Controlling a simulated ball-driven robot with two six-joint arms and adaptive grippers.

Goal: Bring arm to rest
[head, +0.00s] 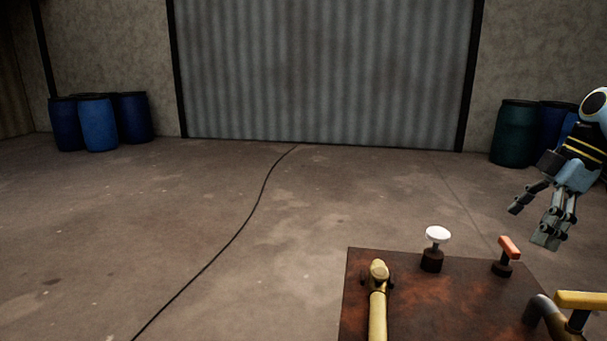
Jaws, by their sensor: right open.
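My right gripper (532,222) is at the right edge of the head view, at the end of my right arm (580,150). Its fingers are apart, point down and to the left, and hold nothing. In the picture it shows above and behind the right part of a rusty brown box top (390,290), apart from the fittings on it. My left arm and left gripper do not show.
The box top carries a white knob (438,234), a red-handled valve (509,247), a yellow lever (378,300) and a yellow-handled pipe (585,300). Blue barrels (98,123) stand back left; a green barrel (514,135) stands back right. A black cable (240,228) crosses open floor.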

